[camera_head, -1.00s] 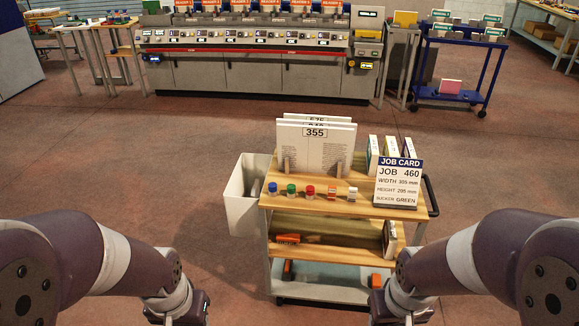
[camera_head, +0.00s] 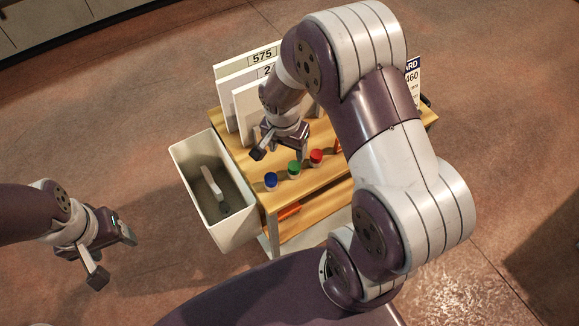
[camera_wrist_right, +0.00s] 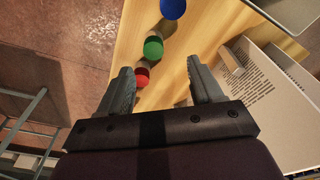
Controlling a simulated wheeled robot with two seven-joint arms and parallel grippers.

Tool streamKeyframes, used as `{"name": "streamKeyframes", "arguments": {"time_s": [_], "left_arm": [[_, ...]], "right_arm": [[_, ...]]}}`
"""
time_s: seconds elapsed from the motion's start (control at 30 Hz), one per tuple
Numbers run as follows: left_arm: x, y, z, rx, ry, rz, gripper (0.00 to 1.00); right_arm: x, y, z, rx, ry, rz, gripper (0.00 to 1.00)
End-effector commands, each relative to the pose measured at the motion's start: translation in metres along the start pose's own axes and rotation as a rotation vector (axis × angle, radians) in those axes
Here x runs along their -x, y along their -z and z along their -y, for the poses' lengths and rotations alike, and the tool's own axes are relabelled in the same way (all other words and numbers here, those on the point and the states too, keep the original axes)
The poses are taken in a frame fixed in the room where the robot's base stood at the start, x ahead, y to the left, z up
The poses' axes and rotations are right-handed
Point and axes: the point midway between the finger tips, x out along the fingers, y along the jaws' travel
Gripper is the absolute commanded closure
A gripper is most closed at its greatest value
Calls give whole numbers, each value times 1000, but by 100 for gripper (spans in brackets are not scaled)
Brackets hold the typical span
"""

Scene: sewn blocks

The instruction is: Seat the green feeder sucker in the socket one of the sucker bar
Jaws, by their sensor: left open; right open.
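The green feeder sucker (camera_head: 293,168) stands on the cart's wooden top, between a blue one (camera_head: 271,180) and a red one (camera_head: 316,156). My right gripper (camera_head: 280,152) is open and empty just behind this row, above the cart top. In the right wrist view the green sucker (camera_wrist_right: 153,47) lies ahead of the open fingers (camera_wrist_right: 160,72), apart from both. The red sucker (camera_wrist_right: 141,78) is nearer, close to the left finger. My left gripper (camera_head: 114,256) is open and empty over the floor, left of the cart. The sucker bar is not in view.
A pale bin (camera_head: 185,160) hangs on the cart's left side, with a white object inside. Upright numbered boards (camera_head: 228,68) stand behind my right gripper. The job card (camera_head: 413,75) is mostly hidden by my right arm. The floor at left is free.

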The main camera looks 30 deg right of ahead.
Motion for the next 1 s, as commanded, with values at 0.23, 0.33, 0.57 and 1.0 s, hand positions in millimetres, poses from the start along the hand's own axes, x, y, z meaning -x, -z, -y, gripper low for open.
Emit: {"name": "streamKeyframes", "arguments": {"time_s": [0.23,0.33,0.57,1.0], "left_arm": [[-1,0,0,0,0,0,36],[0,0,0,0,0,0,36],[-2,0,0,0,0,0,36],[-2,0,0,0,0,0,36]], "right_arm": [[-35,0,-2,2,-1,2,35],[-54,3,-7,1,-3,3,35],[-81,4,-7,3,2,1,35],[-80,4,-7,4,2,1,95]]}}
